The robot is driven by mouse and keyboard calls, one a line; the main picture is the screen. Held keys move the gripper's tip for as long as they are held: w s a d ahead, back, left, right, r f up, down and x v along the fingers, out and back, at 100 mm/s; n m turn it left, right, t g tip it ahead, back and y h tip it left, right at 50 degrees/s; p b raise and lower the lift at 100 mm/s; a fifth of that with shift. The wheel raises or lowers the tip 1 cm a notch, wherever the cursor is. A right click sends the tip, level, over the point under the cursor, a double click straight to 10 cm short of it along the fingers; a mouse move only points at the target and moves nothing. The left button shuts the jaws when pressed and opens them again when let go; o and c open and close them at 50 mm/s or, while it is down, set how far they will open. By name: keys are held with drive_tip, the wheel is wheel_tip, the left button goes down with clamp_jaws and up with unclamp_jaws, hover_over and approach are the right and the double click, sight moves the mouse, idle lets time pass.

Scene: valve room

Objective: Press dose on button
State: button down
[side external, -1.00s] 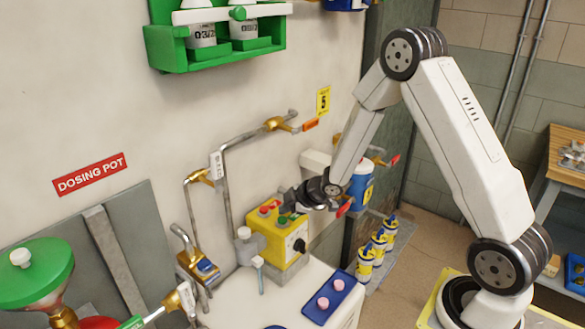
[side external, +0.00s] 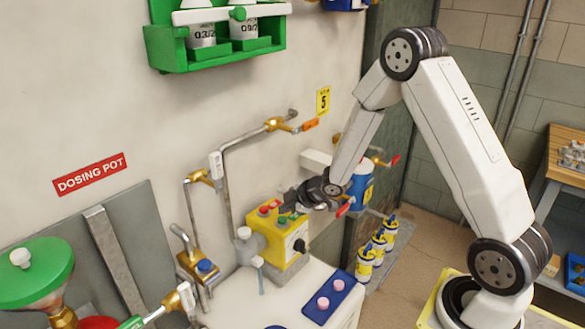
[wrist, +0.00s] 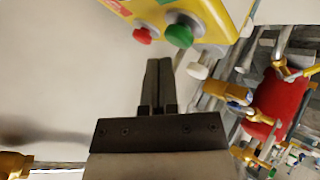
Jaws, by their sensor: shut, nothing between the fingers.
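The yellow control box (side external: 277,236) stands by the wall, with red and green buttons on its upper face. In the wrist view a green button (wrist: 180,35) and a red button (wrist: 145,35) show near the box's edge. I cannot read which is labelled dose on. My gripper (wrist: 158,63) is shut and empty. In the wrist view its tips point between the two buttons, below them in the picture and apart from both. In the side view my gripper (side external: 284,198) is close over the box's top right and hides part of the buttons.
A black knob (side external: 299,245) is on the box's side. Pipes with brass valves (side external: 275,124) run along the wall behind. A blue tray (side external: 329,298) with pink pieces lies in front on the white surface. A white knob (wrist: 197,70) is right of my fingers.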

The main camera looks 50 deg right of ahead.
sight(286, 219)
drive_tip(key=shift+f, duration=1)
idle(1.5)
drive_tip(key=shift+r, duration=0.1)
idle(0.3)
drive_tip(key=shift+r, duration=0.85)
drive_tip(key=shift+r, duration=0.1)
drive_tip(key=shift+r, duration=2.45)
drive_tip(key=shift+s, duration=0.1)
